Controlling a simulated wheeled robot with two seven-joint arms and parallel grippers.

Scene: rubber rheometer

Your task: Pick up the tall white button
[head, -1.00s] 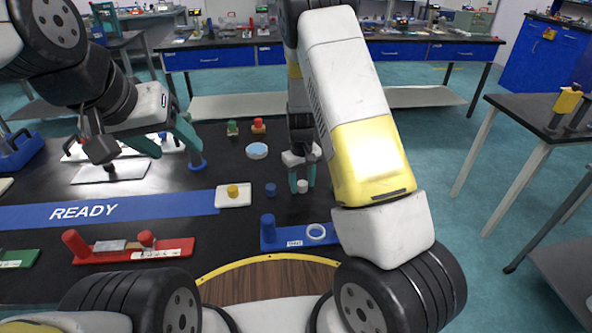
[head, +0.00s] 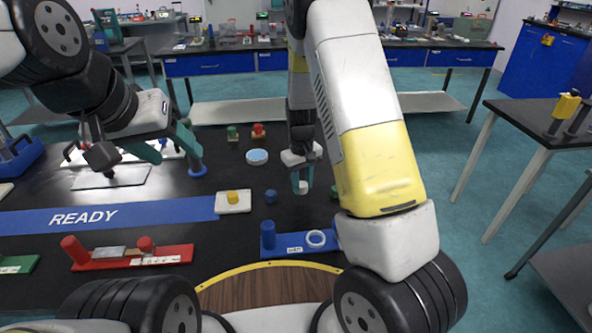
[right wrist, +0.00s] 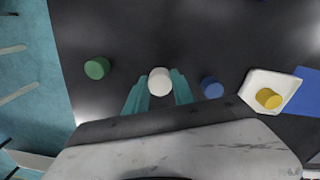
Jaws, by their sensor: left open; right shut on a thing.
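The white button (right wrist: 159,81) sits between the fingertips of my right gripper (right wrist: 158,92) in the right wrist view, with a teal finger on each side. In the head view the right gripper (head: 300,181) points down at the black table, closed on the white button (head: 301,188), which shows at the fingertips. Whether the button touches the table I cannot tell. My left gripper (head: 172,145) is open and empty over the left part of the table, near a blue post.
A blue button (head: 270,196) stands left of the right gripper, a green one (right wrist: 97,68) on its other side. A yellow button (head: 233,197) lies on a white dish (head: 245,207).

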